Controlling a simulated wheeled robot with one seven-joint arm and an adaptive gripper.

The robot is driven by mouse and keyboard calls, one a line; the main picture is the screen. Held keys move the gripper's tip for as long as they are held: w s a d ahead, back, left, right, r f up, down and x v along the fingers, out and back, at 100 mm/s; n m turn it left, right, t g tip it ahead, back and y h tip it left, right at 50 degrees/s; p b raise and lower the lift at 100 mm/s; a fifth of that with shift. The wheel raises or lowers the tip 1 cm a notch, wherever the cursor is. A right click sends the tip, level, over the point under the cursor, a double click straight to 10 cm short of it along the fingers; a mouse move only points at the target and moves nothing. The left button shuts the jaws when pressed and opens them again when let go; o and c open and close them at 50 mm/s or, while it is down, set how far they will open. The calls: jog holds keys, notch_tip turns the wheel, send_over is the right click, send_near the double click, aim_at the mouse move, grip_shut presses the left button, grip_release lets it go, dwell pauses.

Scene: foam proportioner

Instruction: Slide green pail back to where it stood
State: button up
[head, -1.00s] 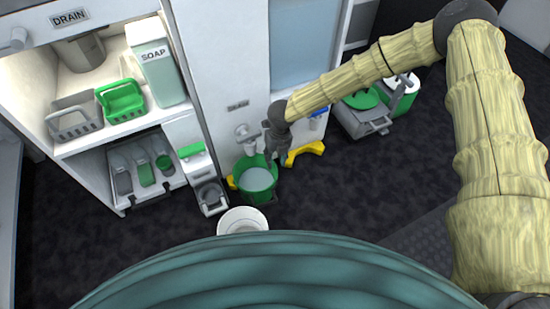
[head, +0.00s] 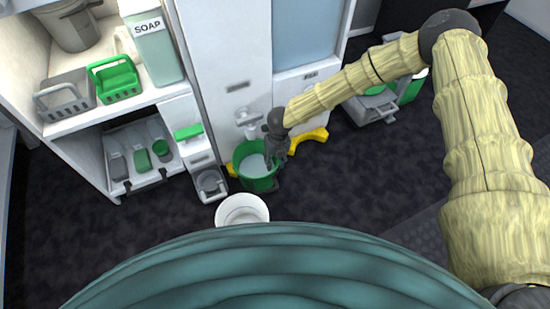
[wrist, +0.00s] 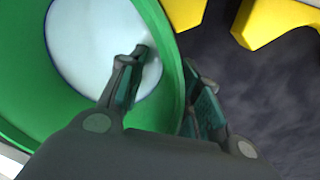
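The green pail (head: 242,178) stands upright on the floor by the white cabinet front, below a wall spout (head: 247,119). A pale, light-blue round surface shows inside it. My gripper (head: 273,163) is at the pail's right rim. In the wrist view, the pail (wrist: 60,121) fills the left side. My gripper (wrist: 168,62) straddles its wall, one finger inside over the pale surface and the other outside. The fingers are apart, with visible space around the rim. Contact with the wall is not clear. The pail's underside is hidden.
Yellow feet (head: 312,138) stand just right of the pail. A grey unit (head: 210,184) is close on its left. A white bucket (head: 228,214) stands nearer to me. Shelves with a green basket (head: 114,80) and soap box (head: 153,55) are at left.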

grip_shut()
jog(key=shift+d, duration=0.1)
dwell(0.5)
